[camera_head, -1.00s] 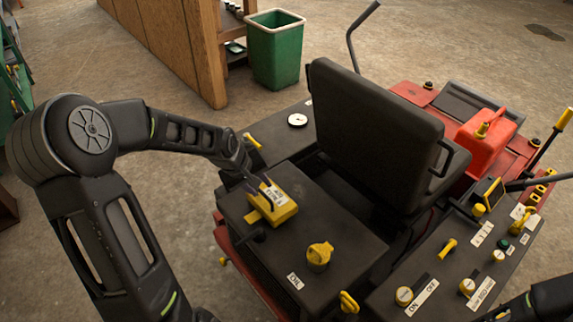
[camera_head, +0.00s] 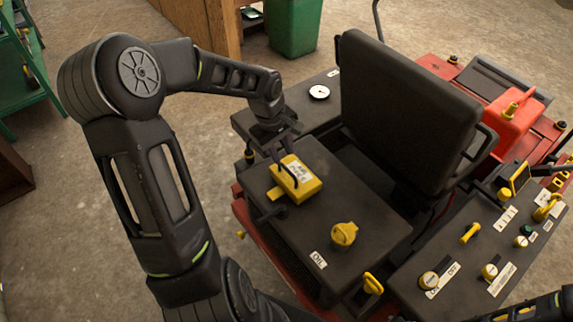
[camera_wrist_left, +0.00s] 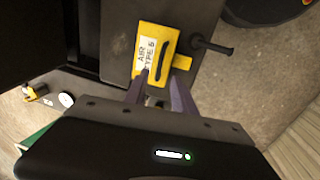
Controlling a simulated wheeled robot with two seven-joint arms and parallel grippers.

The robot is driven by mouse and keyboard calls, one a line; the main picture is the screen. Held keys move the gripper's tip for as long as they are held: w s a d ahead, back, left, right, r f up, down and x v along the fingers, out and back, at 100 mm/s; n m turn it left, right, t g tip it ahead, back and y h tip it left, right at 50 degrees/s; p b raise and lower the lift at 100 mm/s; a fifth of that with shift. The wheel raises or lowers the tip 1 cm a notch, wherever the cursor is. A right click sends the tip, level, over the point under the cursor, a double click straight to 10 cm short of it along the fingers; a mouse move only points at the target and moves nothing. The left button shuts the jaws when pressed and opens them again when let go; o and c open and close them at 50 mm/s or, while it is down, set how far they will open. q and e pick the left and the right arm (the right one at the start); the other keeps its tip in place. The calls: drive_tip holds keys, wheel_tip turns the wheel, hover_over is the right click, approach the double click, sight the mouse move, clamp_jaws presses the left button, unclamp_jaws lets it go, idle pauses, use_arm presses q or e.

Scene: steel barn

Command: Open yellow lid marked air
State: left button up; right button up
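The yellow lid (camera_head: 303,187) is a block with a white label, on the dark left deck of the red machine. In the left wrist view the lid (camera_wrist_left: 168,40) has a label reading "AIR TYPE 5", a dark slot and a yellow tab at one side. It looks closed. My left gripper (camera_head: 278,165) is at the lid's far end. In the left wrist view my left gripper (camera_wrist_left: 163,68) is open, its two fingers apart at the near edge of the lid. I cannot tell whether they touch it. My right gripper is not in view.
A yellow oil cap (camera_head: 344,234) stands on the same deck. A black seat (camera_head: 405,110) rises to the right. A black lever (camera_wrist_left: 212,46) sticks out beside the lid. A control panel (camera_head: 465,255) with yellow knobs is at the right. A red can (camera_head: 510,118) is behind.

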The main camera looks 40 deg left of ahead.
sight(288, 170)
use_arm(q)
drive_tip(key=f, duration=0.2)
drive_tip(key=w+f, duration=0.1)
drive_tip(key=f, duration=0.4)
drive_tip(key=shift+w+d+f, duration=0.2)
drive_tip(key=shift+f, duration=0.05)
drive_tip(key=shift+c, duration=0.2)
clamp_jaws()
idle(1.0)
